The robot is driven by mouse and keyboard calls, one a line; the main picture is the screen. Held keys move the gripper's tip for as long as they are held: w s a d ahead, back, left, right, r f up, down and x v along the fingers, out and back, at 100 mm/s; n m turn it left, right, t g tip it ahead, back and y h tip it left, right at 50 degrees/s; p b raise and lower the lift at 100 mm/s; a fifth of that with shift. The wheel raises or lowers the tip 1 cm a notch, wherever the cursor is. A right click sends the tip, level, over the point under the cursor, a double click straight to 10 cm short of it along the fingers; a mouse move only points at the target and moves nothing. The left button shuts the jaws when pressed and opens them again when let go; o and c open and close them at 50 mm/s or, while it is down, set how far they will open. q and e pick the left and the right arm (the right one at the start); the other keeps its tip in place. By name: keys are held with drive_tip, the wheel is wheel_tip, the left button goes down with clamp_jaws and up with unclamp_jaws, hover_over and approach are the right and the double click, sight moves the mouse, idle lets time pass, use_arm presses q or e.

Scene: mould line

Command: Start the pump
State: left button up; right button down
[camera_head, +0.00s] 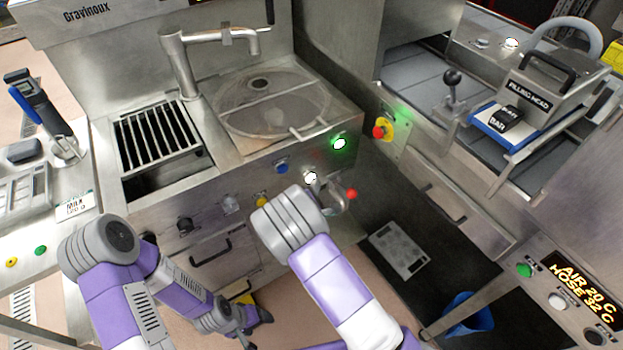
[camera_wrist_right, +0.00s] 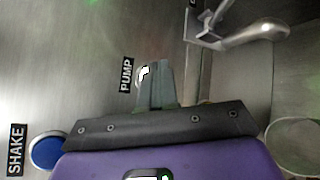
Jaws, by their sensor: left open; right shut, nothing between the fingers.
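The pump button (camera_head: 311,178) glows white on the front panel of the steel machine, just beyond the end of my right arm. In the right wrist view the pump button (camera_wrist_right: 140,77) sits beside the PUMP label (camera_wrist_right: 127,75). My right gripper (camera_wrist_right: 155,68) is shut and empty, its fingertips at the button and covering part of it; I cannot tell whether they touch or press it. In the head view my right wrist hides that gripper. My left gripper (camera_head: 253,326) is open and empty, low in front of the machine.
A blue SHAKE button (camera_wrist_right: 47,151) lies to the lower left in the wrist view. A red-tipped lever (camera_head: 350,195) is right of the pump button. A green-lit button (camera_head: 339,143) is above it, and a red emergency stop (camera_head: 380,131) further right.

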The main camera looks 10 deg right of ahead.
idle(0.5)
drive_tip(key=shift+s+p, duration=0.25)
drive_tip(key=shift+p, duration=0.05)
drive_tip(key=s+d+p, duration=0.1)
drive_tip(key=s+d, duration=0.1)
drive_tip(key=s, duration=0.3)
drive_tip(key=shift+s+p, duration=0.3)
drive_tip(key=shift+s, duration=0.05)
drive_tip(key=shift+d+f, duration=0.1)
drive_tip(key=shift+d, duration=0.05)
idle(0.4)
